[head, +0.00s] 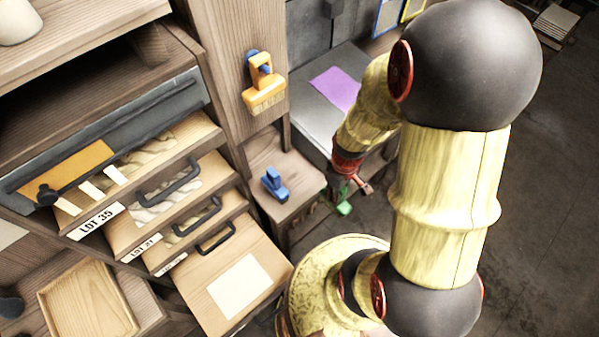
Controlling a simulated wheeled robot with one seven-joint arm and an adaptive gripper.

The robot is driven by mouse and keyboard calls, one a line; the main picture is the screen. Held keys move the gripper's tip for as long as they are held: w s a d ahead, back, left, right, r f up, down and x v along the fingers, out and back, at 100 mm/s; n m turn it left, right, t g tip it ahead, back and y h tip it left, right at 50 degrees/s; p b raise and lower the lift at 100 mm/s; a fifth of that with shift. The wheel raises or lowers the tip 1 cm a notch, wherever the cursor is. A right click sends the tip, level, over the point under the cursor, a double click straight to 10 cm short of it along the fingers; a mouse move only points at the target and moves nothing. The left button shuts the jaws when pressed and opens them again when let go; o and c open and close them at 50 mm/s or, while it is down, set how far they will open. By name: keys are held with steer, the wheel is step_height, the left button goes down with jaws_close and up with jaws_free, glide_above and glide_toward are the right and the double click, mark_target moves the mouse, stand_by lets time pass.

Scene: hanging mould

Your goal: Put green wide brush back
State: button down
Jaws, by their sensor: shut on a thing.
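My gripper (346,192) is low in the middle of the head view, at the end of my arm, small and partly hidden. It is shut on the green brush (344,208), of which only a small green part shows just below the fingers. Its bristles and width cannot be made out. A blue holder (274,184) sits on a small wooden ledge (296,205), to the left of my gripper, and nothing hangs on it. An orange brush with pale bristles (264,88) hangs at a blue holder on the wooden post above.
A grey bench with a purple sheet (335,88) stands behind my gripper. On the left is a wooden cabinet with labelled, partly open drawers (184,222) with dark handles. A wooden tray (88,299) lies lower left.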

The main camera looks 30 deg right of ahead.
steer(key=shift+w, duration=0.35)
steer(key=shift+w+a+f+b, duration=0.35)
steer(key=shift+w+a+f, duration=0.25)
steer(key=shift+w, duration=2.25)
steer(key=shift+w+a+f+b, duration=0.4)
steer(key=shift+w+a+f, duration=0.15)
steer(key=shift+w, duration=2.3)
steer(key=shift+w+a+f+b, duration=0.35)
steer(key=shift+w+a+f, duration=0.2)
steer(key=shift+w, duration=2.3)
steer(key=shift+f, duration=0.15)
steer(key=c, duration=1.6)
jaws_free()
steer(key=shift+c, duration=0.2)
